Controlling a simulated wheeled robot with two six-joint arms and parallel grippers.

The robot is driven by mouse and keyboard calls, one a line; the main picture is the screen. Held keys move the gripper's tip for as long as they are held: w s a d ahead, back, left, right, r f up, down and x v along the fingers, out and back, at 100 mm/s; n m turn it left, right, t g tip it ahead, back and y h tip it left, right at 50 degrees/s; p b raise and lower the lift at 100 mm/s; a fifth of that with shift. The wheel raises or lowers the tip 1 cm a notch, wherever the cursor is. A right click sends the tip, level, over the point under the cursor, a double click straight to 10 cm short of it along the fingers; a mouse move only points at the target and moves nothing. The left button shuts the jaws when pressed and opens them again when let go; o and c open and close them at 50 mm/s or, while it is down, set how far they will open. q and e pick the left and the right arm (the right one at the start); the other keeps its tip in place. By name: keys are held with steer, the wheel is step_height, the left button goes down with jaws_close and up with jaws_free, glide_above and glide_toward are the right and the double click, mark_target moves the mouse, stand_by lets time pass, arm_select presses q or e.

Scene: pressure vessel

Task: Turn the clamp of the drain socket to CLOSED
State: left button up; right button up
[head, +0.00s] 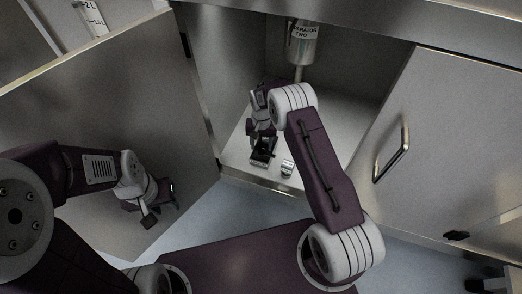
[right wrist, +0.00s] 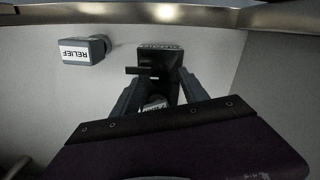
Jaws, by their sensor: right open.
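A black socket block with a dark lever (right wrist: 145,70) stands between and just beyond my right gripper's fingertips (right wrist: 158,82) in the right wrist view. Its label is upside down and too small to read, so I cannot confirm that it is the drain socket. The lever points left. A white label (right wrist: 155,103) shows between the fingers. The right fingers are apart; contact with the block cannot be told. In the head view the black block (head: 263,151) sits on the cabinet floor below my right wrist. My left gripper (head: 152,218) hangs before the open door, its jaws unclear.
A grey block labelled RELIEF (right wrist: 82,50) stands beside the socket; a small pale fitting (head: 287,168) shows near the cabinet's front edge. A labelled vessel (head: 302,45) hangs above with a pipe. The left door (head: 110,110) is open; the right door (head: 450,150) has a handle.

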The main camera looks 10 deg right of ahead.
steer(key=shift+f, duration=0.8)
arm_select(q)
steer(key=shift+f, duration=0.45)
arm_select(e)
steer(key=shift+r, duration=0.1)
jaws_close()
arm_select(q)
steer(key=shift+r, duration=0.15)
